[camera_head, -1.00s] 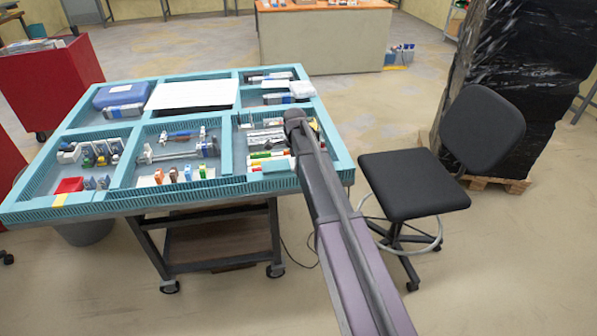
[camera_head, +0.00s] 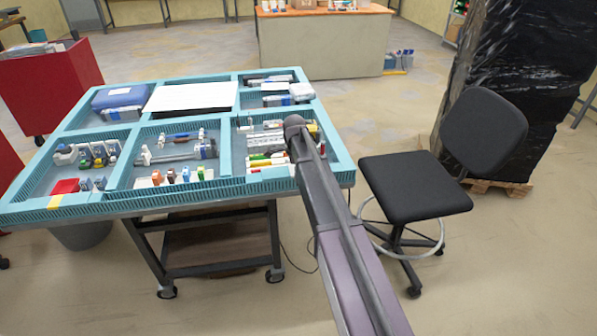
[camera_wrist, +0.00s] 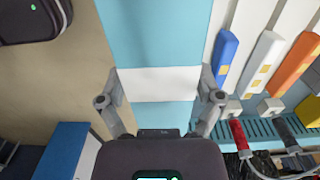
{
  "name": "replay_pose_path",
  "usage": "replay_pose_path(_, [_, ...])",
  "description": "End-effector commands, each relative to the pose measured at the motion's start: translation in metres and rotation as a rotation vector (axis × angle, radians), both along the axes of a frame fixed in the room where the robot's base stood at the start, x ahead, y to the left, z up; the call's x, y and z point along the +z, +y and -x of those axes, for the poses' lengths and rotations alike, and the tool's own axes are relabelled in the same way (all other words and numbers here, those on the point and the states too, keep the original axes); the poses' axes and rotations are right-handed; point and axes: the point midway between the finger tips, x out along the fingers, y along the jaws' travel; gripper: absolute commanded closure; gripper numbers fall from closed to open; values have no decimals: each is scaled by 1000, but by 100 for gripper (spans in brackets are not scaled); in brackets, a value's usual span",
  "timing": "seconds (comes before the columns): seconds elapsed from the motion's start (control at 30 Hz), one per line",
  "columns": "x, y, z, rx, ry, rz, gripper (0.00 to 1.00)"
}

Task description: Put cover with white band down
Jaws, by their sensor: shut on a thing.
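The cover with the white band (camera_wrist: 158,84) shows in the wrist view as a light blue piece crossed by a wide white band. My gripper (camera_wrist: 159,98) has one finger at each side of the band and is shut on the cover. I cannot tell whether the cover touches anything below it. In the head view my arm ends over the right part of the blue tray (camera_head: 344,160); the fingers and the cover are hidden there.
Blue, white and orange pieces (camera_wrist: 262,62) lie close to the right of my gripper. Red and dark plugs (camera_wrist: 241,138) are below them. Small sockets (camera_head: 88,153) fill the tray's left compartment. A black chair (camera_head: 415,185) stands right of the table.

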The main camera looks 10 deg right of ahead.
Motion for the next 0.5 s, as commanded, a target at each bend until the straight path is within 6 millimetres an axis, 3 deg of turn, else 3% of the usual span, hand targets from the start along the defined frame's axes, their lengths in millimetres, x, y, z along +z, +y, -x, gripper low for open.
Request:
replay_pose_path(0.37, [-5, 0, 0, 0, 0, 0, 76])
replay_pose_path(0.4, [-5, 0, 0, 0, 0, 0, 7])
replay_pose_path(0.43, [-5, 0, 0, 0, 0, 0, 0])
replay_pose_path(0.5, [-5, 0, 0, 0, 0, 0, 0])
